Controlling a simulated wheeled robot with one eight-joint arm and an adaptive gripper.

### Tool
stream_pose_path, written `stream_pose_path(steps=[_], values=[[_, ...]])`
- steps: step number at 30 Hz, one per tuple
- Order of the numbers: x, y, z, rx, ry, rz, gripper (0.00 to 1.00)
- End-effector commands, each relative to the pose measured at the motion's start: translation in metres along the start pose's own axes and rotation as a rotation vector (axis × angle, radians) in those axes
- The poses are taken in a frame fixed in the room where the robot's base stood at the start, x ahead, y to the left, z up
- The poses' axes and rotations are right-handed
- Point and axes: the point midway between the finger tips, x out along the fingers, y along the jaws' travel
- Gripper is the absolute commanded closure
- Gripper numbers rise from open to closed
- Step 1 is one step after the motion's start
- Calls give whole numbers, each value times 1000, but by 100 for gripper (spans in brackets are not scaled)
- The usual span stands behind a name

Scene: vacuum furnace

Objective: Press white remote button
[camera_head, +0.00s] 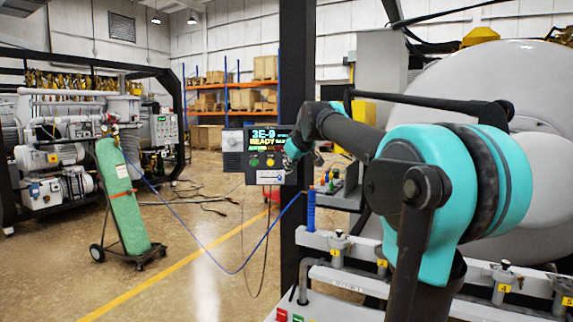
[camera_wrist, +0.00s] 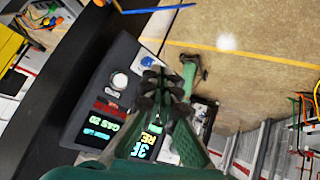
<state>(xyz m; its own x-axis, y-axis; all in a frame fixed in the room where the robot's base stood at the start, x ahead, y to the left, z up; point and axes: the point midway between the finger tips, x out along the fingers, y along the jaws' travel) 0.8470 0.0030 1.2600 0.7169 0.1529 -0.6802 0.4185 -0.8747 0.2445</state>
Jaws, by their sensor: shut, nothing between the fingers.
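The remote is a dark box with a lit display reading "3E-9 READY" (camera_head: 268,137), hanging by the dark post in the head view. In the wrist view its dark face (camera_wrist: 85,108) is tilted, with lit text in several colours. A round white button (camera_wrist: 119,81) shows there, uncovered, and a blue button (camera_wrist: 147,60) is near the panel's end. My gripper (camera_wrist: 156,82) is shut and empty. In the wrist view its fingertips overlap the panel, to the right of the white button; contact cannot be told. In the head view my gripper (camera_head: 298,150) is at the remote's right edge, partly hidden by my arm.
The dark post (camera_head: 297,60) stands right behind the remote. A bench with white rails (camera_head: 335,245) and the large grey furnace (camera_head: 530,120) are at right. A green gas cylinder (camera_head: 122,195) on a cart stands left. A blue hose crosses the open floor.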

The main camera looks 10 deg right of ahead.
Motion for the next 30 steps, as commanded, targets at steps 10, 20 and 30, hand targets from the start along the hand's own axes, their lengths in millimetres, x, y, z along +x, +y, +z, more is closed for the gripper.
stream_pose_path(steps=[10,20,30], values=[[4,3,-2,1,0,0,100],[31,23,-22,1,-1,1,100],[56,41,-40,1,-1,0,100]])
